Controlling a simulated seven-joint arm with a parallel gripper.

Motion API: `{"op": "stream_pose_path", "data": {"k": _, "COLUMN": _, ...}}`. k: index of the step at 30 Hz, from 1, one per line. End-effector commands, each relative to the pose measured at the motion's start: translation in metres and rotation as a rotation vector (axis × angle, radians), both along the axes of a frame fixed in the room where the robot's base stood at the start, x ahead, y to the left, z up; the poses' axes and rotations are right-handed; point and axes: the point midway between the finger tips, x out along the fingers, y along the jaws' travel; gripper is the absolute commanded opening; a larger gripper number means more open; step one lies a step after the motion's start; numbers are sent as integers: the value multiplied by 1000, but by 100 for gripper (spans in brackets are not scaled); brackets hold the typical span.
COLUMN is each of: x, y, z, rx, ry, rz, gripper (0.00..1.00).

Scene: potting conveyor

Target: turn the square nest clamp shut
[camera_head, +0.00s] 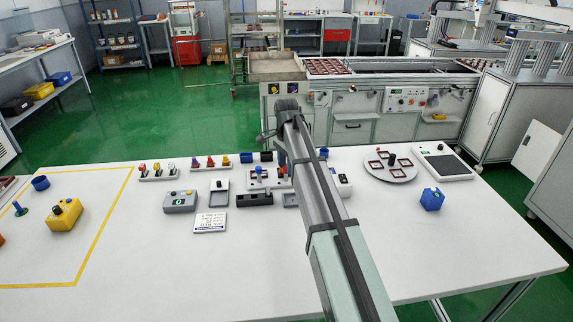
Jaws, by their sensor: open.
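My gripper (280,157) points down at the middle of the white table, mostly hidden behind my own arm; its fingertips cannot be made out clearly. Just below and left of it stands a small light fixture (257,184) with dark, blue and red parts on top, partly covered by my arm. I cannot tell for sure whether this is the square nest clamp, or how its clamp is turned. Contact between gripper and fixture cannot be made out. A round plate (373,175) at the right carries several dark red square frames and a black knob.
A grey box with a green display (180,201), a dark block (254,199) and a white card (209,223) lie left of my arm. A blue block (432,200) and a dark-topped pad (444,164) are at right. A yellow block (64,215) is at left. The front table is clear.

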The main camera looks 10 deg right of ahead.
Motion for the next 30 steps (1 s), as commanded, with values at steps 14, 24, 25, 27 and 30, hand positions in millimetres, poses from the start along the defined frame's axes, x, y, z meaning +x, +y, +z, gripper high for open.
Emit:
{"op": "stream_pose_path", "data": {"k": 14, "x": 0, "y": 0, "z": -2, "rx": 0, "ry": 0, "rz": 0, "gripper": 36}}
{"op": "stream_pose_path", "data": {"k": 24, "x": 0, "y": 0, "z": -2, "rx": 0, "ry": 0, "rz": 0, "gripper": 4}}
{"op": "stream_pose_path", "data": {"k": 25, "x": 0, "y": 0, "z": -2, "rx": 0, "ry": 0, "rz": 0, "gripper": 1}}
{"op": "stream_pose_path", "data": {"k": 27, "x": 0, "y": 0, "z": -2, "rx": 0, "ry": 0, "rz": 0, "gripper": 0}}
{"op": "stream_pose_path", "data": {"k": 30, "x": 0, "y": 0, "z": -2, "rx": 0, "ry": 1, "rz": 2, "gripper": 0}}
